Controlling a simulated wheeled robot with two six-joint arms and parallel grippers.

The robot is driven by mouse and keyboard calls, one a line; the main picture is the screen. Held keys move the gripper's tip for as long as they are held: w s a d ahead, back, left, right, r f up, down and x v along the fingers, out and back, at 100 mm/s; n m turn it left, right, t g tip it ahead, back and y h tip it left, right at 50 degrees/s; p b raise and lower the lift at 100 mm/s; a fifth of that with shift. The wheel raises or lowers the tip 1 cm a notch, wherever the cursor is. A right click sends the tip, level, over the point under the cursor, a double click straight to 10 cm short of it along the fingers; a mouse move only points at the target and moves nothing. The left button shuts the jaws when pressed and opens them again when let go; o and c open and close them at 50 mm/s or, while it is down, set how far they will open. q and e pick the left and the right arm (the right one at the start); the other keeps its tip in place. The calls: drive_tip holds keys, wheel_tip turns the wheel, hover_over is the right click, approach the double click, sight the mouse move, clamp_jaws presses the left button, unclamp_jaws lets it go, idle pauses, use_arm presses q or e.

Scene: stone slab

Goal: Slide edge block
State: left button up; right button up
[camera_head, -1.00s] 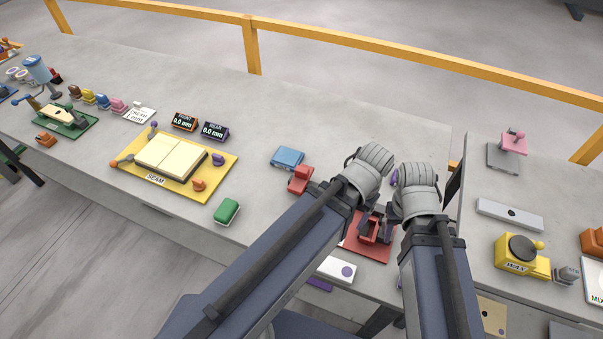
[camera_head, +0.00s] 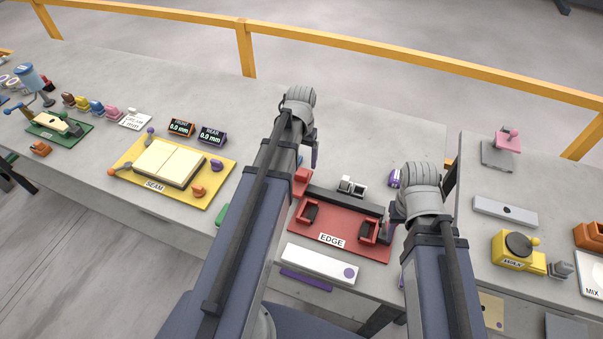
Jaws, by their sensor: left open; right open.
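The red board labelled EDGE (camera_head: 345,248) lies near the slab's front, between my two arms. A long dark bar (camera_head: 345,201) runs along its back side, and two red brackets with dark inserts stand on it, the left bracket (camera_head: 306,214) and the right bracket (camera_head: 372,230). A small grey and black block (camera_head: 352,187) sits just behind the bar. My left gripper (camera_head: 311,150) is open, behind and left of the board, mostly hidden by its own wrist. My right gripper (camera_head: 390,222) is open beside the board's right end; its fingertips are partly hidden.
A white bar with a purple dot (camera_head: 318,263) lies in front of the board. A red piece (camera_head: 301,178) is partly hidden by my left arm. The yellow SEAM board (camera_head: 215,160) is at left. A gap separates the right-hand slab (camera_head: 515,215).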

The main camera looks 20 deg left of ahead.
sight(301, 173)
use_arm(q)
wheel_tip(301, 173, down, 8)
drive_tip(key=b, duration=0.7)
drive_tip(key=shift+r, duration=0.2)
use_arm(e)
wheel_tip(301, 173, down, 8)
drive_tip(key=shift+r, duration=0.25)
use_arm(q)
drive_tip(key=shift+r, duration=0.1)
clamp_jaws()
